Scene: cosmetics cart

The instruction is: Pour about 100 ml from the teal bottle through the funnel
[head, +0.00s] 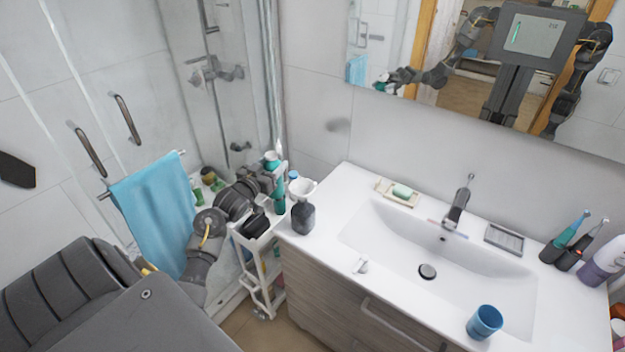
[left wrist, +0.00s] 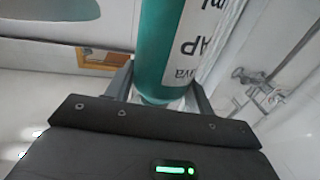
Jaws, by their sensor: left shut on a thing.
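The teal bottle (head: 279,197) stands roughly upright in my left gripper (head: 272,180), above the cart's side near the counter's left end. In the left wrist view the teal bottle (left wrist: 155,50), with a white label, sits between the two fingers of my left gripper (left wrist: 160,88), which is shut on it. The white funnel (head: 303,188) sits in the mouth of a dark grey container (head: 303,217) on the counter's left corner. The bottle is just left of the funnel and apart from it. The liquid level is not visible. My right gripper is out of view.
A white cart (head: 252,265) stands left of the vanity. A blue towel (head: 150,220) hangs farther left. The sink counter (head: 335,235) holds a soap dish (head: 398,193), a blue cup (head: 485,322) and toothbrushes at right. A mirror (head: 440,60) reflects me.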

